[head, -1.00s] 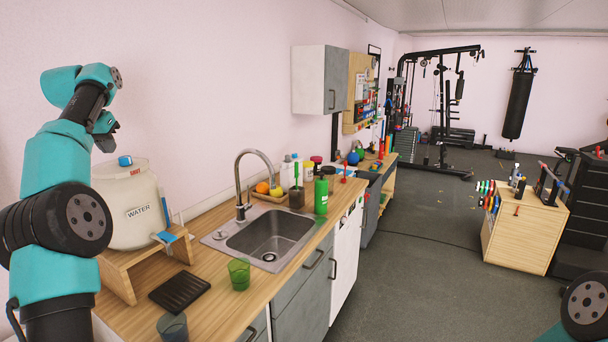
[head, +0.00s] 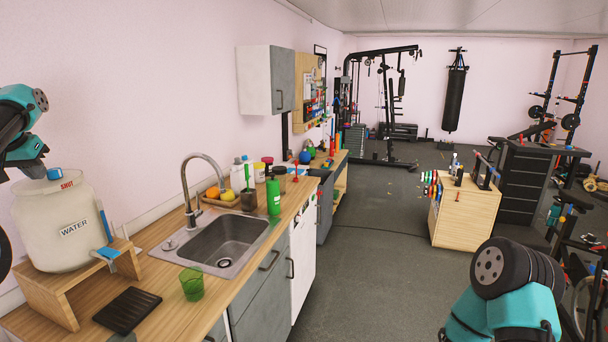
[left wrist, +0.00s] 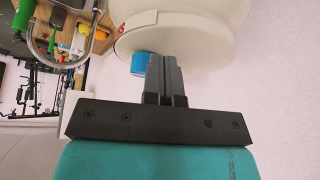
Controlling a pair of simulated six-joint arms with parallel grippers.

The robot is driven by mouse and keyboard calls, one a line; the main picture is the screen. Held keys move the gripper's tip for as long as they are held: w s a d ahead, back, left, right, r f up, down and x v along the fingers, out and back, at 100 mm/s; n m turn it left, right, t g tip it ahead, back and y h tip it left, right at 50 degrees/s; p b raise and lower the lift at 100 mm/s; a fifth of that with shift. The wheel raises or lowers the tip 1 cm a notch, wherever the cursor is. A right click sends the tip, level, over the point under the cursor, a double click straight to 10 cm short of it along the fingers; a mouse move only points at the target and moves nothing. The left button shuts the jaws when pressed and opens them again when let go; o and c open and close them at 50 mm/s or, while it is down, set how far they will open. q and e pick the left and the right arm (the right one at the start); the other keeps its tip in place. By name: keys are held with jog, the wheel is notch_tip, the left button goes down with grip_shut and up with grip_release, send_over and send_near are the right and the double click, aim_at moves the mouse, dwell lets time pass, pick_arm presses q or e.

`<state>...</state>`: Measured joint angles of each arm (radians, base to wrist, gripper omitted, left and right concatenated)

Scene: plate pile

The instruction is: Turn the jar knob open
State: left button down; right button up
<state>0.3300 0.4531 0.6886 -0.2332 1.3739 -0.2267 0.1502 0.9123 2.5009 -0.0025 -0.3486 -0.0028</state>
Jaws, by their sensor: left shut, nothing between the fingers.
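The off-white jar (head: 72,222), labelled WATER, stands on a wooden stand at the left of the counter. Its blue knob (head: 55,174) is on top, beside a red SHUT mark. My left gripper (head: 38,166) is at the left edge of the head view, close beside the knob. In the left wrist view, the left gripper (left wrist: 163,62) is shut with nothing between its fingers. The fingers partly overlap the knob (left wrist: 139,64) in that view; contact cannot be told.
The wooden stand (head: 55,288) raises the jar above the counter (head: 152,272). A blue-and-white item (head: 108,253) is at the stand's right edge. A black ribbed tray (head: 128,309), green cup (head: 192,284), sink (head: 222,245) and faucet (head: 190,188) lie to the right.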

aim_at(60, 182)
pick_arm(q)
jog(key=shift+w+d+f, duration=0.1)
jog(key=shift+d+f, duration=0.1)
jog(key=shift+d, duration=0.25)
jog(key=shift+w+d+f, duration=0.1)
jog(key=shift+d+f, duration=0.1)
jog(key=shift+d, duration=0.25)
jog(key=shift+w+d, duration=0.35)
jog(key=shift+d, duration=0.3)
jog(key=shift+s+d, duration=0.15)
dwell(0.4)
jog(key=shift+s, duration=0.1)
jog(key=shift+s+r, duration=0.15)
jog(key=shift+r, duration=0.2)
jog(key=shift+s+r, duration=0.1)
jog(key=shift+r, duration=2.85)
